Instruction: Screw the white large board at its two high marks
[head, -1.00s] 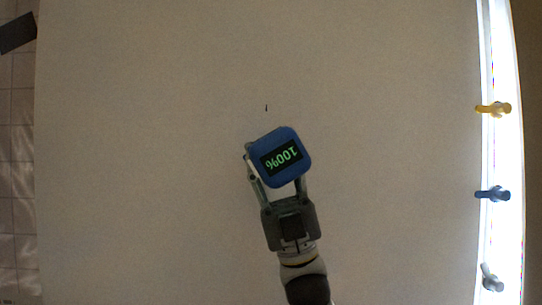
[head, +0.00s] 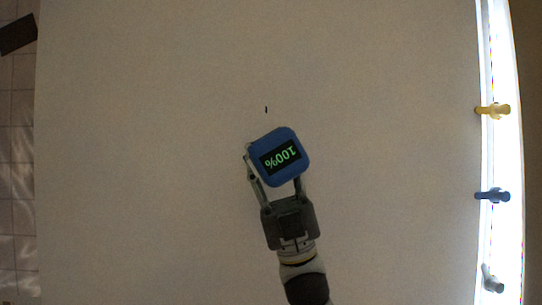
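The white large board (head: 150,150) fills most of the head view and looks beige in this light. One small dark mark (head: 266,109) shows on it, just above the tool. My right gripper (head: 276,183) comes in from the bottom and has its fingers around a blue square-headed tool (head: 293,137) with a green "100%" display. The tool is in front of the board, a little below the mark. The tool's tip is hidden, and I cannot tell whether it touches the board. A second mark is not visible. My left gripper is not in view.
A bright strip (head: 505,150) runs along the board's right edge. A yellow peg (head: 492,110), a blue peg (head: 492,196) and a grey peg (head: 492,279) are spaced along it. A dark piece (head: 17,34) and a tiled surface (head: 22,160) show at the left.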

